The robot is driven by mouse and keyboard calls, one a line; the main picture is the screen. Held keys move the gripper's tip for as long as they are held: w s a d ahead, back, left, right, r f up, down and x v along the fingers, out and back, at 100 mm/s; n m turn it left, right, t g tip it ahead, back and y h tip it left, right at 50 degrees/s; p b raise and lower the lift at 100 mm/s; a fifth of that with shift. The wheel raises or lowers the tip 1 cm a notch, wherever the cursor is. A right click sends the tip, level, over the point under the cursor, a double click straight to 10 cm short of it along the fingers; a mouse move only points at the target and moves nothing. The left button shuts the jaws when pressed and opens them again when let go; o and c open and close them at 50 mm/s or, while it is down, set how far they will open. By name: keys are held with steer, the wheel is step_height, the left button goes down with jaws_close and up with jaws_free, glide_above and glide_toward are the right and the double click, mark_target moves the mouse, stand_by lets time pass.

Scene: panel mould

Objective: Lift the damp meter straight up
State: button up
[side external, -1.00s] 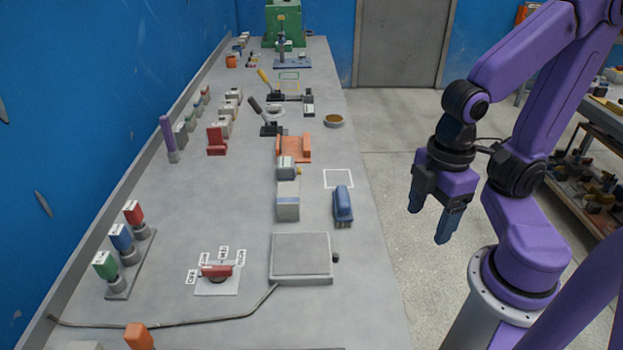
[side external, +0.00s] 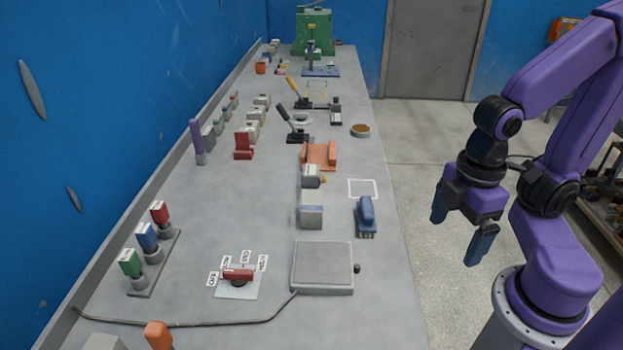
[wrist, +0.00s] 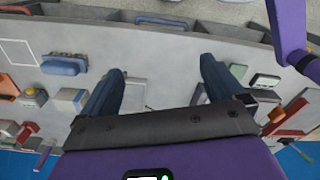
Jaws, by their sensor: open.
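My gripper (side external: 460,243) hangs at the right, off to the side of the bench's right edge in the side view. Its fingers are apart with nothing between them; the wrist view also shows it open (wrist: 162,66) over the bench. I cannot tell for sure which thing is the damp meter.
A grey flat-topped unit (side external: 322,267) with a cable stands at the front. A grey block (side external: 311,213), an orange cradle (side external: 319,156) and a white square outline (side external: 362,188) lie near the blue piece. Bare bench (side external: 230,205) lies between.

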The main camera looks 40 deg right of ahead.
steer(key=w+a+r+m, duration=0.1)
steer(key=w+a+r, duration=0.15)
steer(key=w, duration=1.05)
steer(key=w+a+r+m, duration=0.1)
steer(key=w+a, duration=0.3)
steer(key=w, duration=0.9)
steer(key=m, duration=0.2)
glide_above(312, 170)
steer(key=a, duration=0.1)
step_height(312, 170, down, 4)
steer(key=f, duration=1.2)
steer(key=shift+w+a+f, duration=0.1)
steer(key=shift+w, duration=0.1)
steer(key=f, duration=0.2)
steer(key=d+f, duration=0.1)
steer(key=f, duration=0.1)
steer(key=shift+s+d, duration=0.15)
steer(key=shift+s, duration=0.05)
steer(key=shift+f, duration=0.55)
